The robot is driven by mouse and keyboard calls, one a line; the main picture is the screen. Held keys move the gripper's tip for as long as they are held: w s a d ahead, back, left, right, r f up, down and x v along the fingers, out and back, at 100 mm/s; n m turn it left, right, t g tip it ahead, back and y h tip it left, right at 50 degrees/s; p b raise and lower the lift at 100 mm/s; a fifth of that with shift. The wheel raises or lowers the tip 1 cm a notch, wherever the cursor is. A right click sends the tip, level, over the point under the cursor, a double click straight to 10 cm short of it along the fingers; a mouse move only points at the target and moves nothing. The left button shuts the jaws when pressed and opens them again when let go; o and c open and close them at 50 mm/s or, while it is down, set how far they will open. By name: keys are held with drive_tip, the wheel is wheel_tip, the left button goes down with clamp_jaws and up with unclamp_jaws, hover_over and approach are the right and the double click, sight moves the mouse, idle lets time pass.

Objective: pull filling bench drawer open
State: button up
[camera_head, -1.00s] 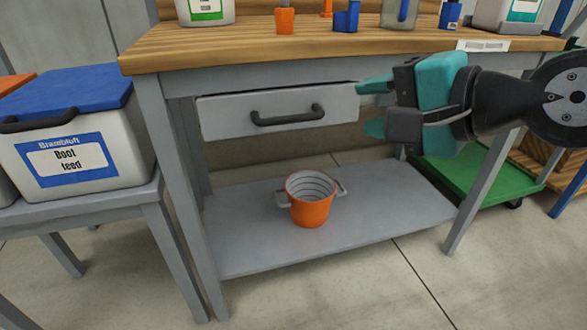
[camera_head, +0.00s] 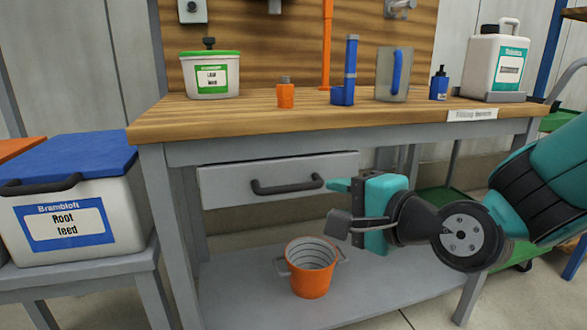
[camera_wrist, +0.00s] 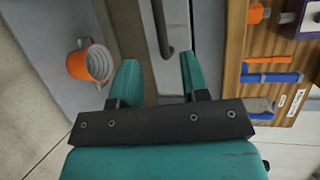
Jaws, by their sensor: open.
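The filling bench (camera_head: 330,125) has a wooden top and a grey frame with a "Filling bench" label. Its grey drawer (camera_head: 225,188) hangs below the top on the left, with a dark bar handle (camera_head: 287,187) across its front. I cannot tell if the drawer stands slightly out. My gripper (camera_head: 338,204) is open and empty, just right of the handle in the head view. In the wrist view, the teal fingers (camera_wrist: 157,72) point toward the drawer front, and the handle (camera_wrist: 161,28) lies ahead between them, not touched.
An orange bucket (camera_head: 311,268) stands on the lower shelf (camera_head: 235,290). A white bin with a blue lid (camera_head: 65,170) stands at the left. A tub, bottles and a jug (camera_head: 388,85) stand on the bench top. A green cart (camera_head: 450,200) is behind at the right.

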sight(296, 189)
drive_tip(key=p+x, duration=0.8)
drive_tip(key=x, duration=0.4)
drive_tip(key=shift+c, duration=0.4)
drive_tip(key=shift+d, duration=0.15)
clamp_jaws()
